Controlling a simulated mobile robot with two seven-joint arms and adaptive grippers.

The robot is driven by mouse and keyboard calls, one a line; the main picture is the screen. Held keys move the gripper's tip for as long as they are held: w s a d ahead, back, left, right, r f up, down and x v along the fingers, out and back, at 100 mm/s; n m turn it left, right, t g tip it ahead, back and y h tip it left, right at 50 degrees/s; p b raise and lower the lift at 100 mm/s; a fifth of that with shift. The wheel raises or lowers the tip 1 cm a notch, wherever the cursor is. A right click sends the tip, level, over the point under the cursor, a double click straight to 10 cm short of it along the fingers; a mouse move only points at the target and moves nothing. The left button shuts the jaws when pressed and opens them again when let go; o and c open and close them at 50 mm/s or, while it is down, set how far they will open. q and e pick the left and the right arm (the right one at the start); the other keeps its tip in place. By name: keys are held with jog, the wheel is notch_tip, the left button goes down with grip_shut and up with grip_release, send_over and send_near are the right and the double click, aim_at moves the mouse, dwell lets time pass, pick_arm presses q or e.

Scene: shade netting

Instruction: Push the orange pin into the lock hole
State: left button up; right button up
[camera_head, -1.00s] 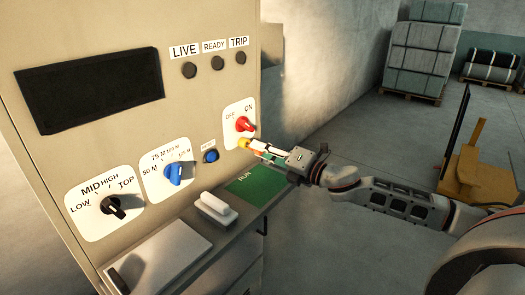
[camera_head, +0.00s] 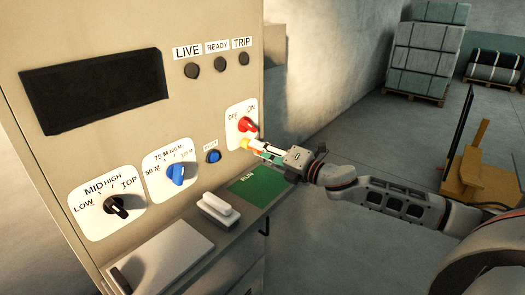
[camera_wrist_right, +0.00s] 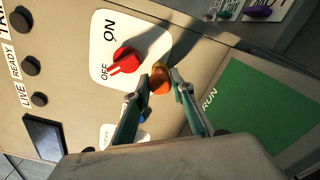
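The orange pin (camera_wrist_right: 160,80) shows a rounded head between the two fingertips of my right gripper (camera_wrist_right: 161,82), which look closed against its sides. In the head view, the right gripper (camera_head: 256,147) reaches in from the right, with the yellow-orange pin head (camera_head: 245,143) at its tips. The pin is at the lower edge of the white ON/OFF plate (camera_head: 235,110), just below the red switch (camera_head: 247,124). The lock hole cannot be made out; the pin and fingers cover that area. My left gripper is not in view.
A blue button (camera_head: 213,156), blue dial (camera_head: 176,173) and black dial (camera_head: 116,207) are on the cabinet face. A green RUN panel (camera_head: 260,186) and white handle (camera_head: 218,209) are below the gripper. Wrapped stacks (camera_head: 425,50) stand far behind.

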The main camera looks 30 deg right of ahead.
jog(key=o, duration=0.3)
jog(key=shift+v, duration=6)
